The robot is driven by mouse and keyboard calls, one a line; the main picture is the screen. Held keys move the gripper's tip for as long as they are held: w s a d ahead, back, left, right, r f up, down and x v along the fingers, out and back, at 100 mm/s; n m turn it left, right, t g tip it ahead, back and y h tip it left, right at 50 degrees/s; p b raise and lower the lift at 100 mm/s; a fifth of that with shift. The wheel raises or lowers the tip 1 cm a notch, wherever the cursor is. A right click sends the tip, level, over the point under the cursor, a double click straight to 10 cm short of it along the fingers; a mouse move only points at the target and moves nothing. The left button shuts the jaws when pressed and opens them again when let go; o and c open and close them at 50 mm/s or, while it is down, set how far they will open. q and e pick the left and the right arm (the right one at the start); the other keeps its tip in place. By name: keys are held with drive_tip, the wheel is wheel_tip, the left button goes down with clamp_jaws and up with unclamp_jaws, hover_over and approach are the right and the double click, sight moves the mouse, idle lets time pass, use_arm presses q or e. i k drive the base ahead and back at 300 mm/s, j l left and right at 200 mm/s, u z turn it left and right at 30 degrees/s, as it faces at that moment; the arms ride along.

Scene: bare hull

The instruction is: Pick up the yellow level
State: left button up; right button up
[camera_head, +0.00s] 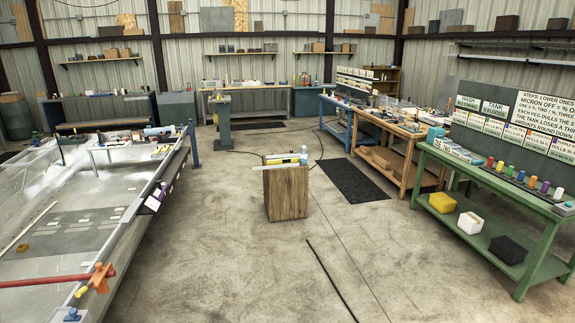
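A long, thin yellowish piece (278,158) lies on top of a wooden block (286,194) in the middle of the floor. It looks like the yellow level, but it is too small to be sure. A pale bar (276,166) lies along the front of the same top, and a small blue-and-white bottle (303,155) stands at its right end. Neither of my grippers shows in the head view.
An open metal hull (75,228) fills the left, with a red bar clamp (50,282) across its near edge. A green bench (500,180) stands at right, with yellow, white and black blocks on its lower shelf. Concrete floor around the wooden block is mostly clear; a dark mat (345,180) lies behind right.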

sight(285, 161)
drive_tip(key=i+j+u, duration=0.35)
drive_tip(key=i, duration=0.65)
drive_tip(key=i+u, duration=0.3)
drive_tip(key=i, duration=0.75)
drive_tip(key=i+z, duration=0.15)
drive_tip(key=i, duration=0.4)
drive_tip(key=i+j+z, duration=0.15)
drive_tip(key=i, duration=0.35)
drive_tip(key=i+j+z, duration=0.2)
drive_tip(key=i, duration=0.35)
drive_tip(key=i+j+z, duration=0.15)
drive_tip(key=i, duration=0.35)
drive_tip(key=i+j+z, duration=0.6)
drive_tip(key=z, duration=0.2)
drive_tip(key=i+j+z, duration=0.2)
drive_tip(key=z, duration=0.2)
drive_tip(key=i+j+z, duration=0.15)
drive_tip(key=j+z, duration=0.25)
drive_tip(key=i+j+z, duration=0.1)
drive_tip(key=j+z, duration=0.3)
